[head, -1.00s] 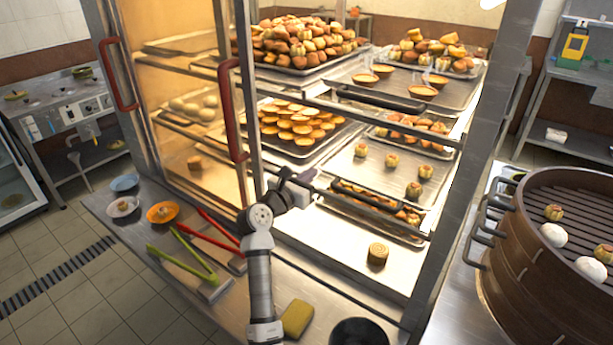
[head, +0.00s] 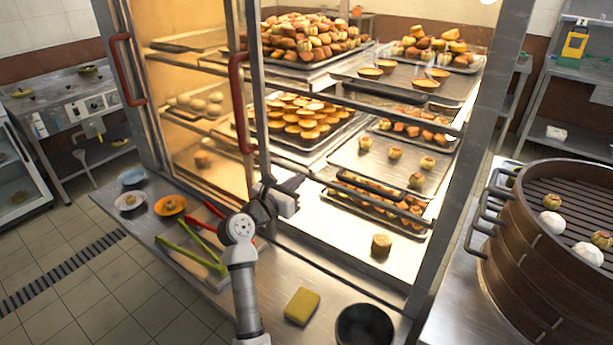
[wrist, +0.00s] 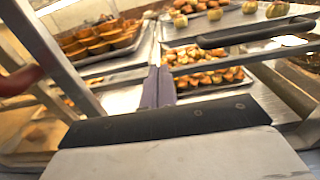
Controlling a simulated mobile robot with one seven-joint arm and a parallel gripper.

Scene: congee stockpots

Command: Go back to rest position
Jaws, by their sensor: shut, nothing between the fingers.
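My gripper (head: 294,191) is at the front of the glass display cabinet, beside its middle metal post and above the counter. In the wrist view its two fingers (wrist: 158,88) are together with nothing between them. Behind it stand the cabinet's shelves of pastries. My arm rises from the bottom of the head view to the gripper.
A bamboo steamer (head: 530,255) with buns stands at right. The counter holds a yellow sponge (head: 302,306), a dark bowl (head: 365,327), green tongs (head: 190,243) and small plates, one of them orange (head: 170,205). A red door handle (head: 237,103) is close by. A round pastry (head: 381,245) sits on the cabinet floor.

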